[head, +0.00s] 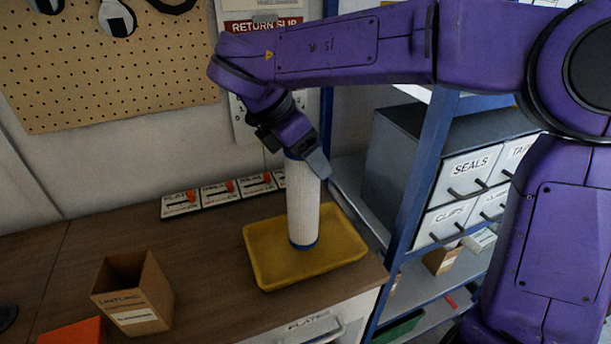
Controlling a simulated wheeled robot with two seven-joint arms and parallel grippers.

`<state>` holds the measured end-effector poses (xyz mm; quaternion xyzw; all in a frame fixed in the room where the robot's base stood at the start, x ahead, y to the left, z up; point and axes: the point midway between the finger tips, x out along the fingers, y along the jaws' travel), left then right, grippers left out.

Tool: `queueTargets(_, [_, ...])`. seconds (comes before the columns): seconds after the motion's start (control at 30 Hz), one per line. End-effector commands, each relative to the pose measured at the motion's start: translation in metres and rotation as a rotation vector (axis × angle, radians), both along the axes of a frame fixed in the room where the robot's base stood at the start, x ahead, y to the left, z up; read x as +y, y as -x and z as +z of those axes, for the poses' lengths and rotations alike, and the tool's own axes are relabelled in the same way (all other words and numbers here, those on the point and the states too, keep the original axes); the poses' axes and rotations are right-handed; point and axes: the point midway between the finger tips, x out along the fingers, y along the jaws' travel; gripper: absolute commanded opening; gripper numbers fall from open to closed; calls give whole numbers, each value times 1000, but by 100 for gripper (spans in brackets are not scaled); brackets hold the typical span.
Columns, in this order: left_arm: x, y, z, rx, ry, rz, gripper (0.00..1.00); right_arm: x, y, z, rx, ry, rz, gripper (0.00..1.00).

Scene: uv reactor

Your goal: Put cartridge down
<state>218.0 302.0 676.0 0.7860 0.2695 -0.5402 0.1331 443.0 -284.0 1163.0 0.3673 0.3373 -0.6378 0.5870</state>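The cartridge (304,210) is a white ribbed cylinder with blue end bands. It stands about upright over the yellow tray (262,272), with its lower end inside the tray's outline. I cannot tell for sure whether that end touches the tray floor. My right gripper (308,163) comes down from above and is closed around the cartridge's top end. One grey finger shows on the near right side of the top; the other finger is hidden. My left gripper is not in view.
An open cardboard box (134,295) and an orange object (72,332) are at the bench's front left. Labelled cards (220,193) line the wall behind the tray. A blue-framed shelf (408,215) with labelled drawers (470,170) stands close on the right.

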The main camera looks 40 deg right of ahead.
Motion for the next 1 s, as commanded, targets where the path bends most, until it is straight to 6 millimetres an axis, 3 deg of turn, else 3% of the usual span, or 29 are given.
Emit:
queueTargets(0.03, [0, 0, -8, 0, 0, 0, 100, -2, -5, -10, -4, 8, -4, 16])
queueTargets(0.2, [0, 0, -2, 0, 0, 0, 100, -2, -5, -33, 0, 0, 1, 16])
queueTargets(0.6, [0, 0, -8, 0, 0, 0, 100, -1, -5, -40, -3, 1, 1, 16])
queueTargets(0.63, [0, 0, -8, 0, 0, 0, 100, -1, -5, -40, -2, 1, 1, 78])
queueTargets(0.7, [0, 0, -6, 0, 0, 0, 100, -1, -4, -39, -2, 1, 1, 100])
queueTargets(1.0, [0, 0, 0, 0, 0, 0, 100, -1, -4, -34, -2, 1, 1, 100])
